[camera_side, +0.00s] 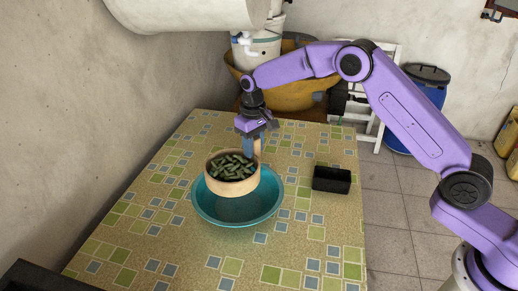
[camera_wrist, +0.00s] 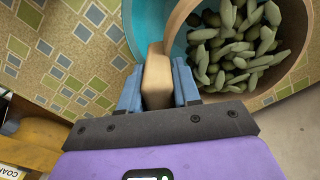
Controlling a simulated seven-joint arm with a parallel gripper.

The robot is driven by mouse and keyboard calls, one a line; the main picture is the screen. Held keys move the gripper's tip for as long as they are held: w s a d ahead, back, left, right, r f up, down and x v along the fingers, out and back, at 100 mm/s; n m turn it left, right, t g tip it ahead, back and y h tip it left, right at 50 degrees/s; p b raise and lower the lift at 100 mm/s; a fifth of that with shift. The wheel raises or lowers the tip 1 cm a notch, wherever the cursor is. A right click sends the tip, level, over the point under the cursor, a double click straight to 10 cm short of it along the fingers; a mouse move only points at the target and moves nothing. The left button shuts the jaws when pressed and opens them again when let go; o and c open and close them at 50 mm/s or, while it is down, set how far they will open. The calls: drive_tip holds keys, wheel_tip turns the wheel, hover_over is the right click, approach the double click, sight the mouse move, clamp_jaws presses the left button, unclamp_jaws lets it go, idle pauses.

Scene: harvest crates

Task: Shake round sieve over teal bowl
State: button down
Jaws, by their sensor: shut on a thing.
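The round sieve (camera_side: 209,181) has a pale wooden rim and holds several green pods (camera_side: 232,168). It is above the teal bowl (camera_side: 212,212), roughly level, and covers part of the bowl's inside. My gripper (camera_side: 249,144) is behind the sieve and shut on its wooden handle. In the wrist view, the blue fingers of my gripper (camera_wrist: 157,88) close on both sides of the handle (camera_wrist: 157,70). The sieve rim (camera_wrist: 177,22) and the pods (camera_wrist: 240,48) show at the upper right, with the teal bowl (camera_wrist: 137,12) beneath. Any gap between sieve and bowl is hard to judge.
A small black tray (camera_side: 332,180) stands on the table to the right of the bowl. The patterned tabletop (camera_side: 150,235) is clear around the bowl. A wall is at the left. A large tan tub (camera_side: 293,100) and a blue barrel (camera_side: 426,92) stand behind the table.

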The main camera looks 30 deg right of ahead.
idle(0.3)
drive_tip(key=shift+s+d, duration=0.2)
drive_tip(key=shift+s, duration=0.65)
drive_tip(key=shift+s+d, duration=0.15)
drive_tip(key=shift+s, duration=0.65)
drive_tip(key=shift+w, duration=0.1)
drive_tip(key=shift+w+a, duration=0.2)
drive_tip(key=shift+w, duration=0.65)
drive_tip(key=shift+w+a, duration=0.2)
drive_tip(key=shift+w, duration=0.6)
drive_tip(key=s, duration=0.3)
drive_tip(key=shift+s+d, duration=0.25)
drive_tip(key=shift+d, duration=0.15)
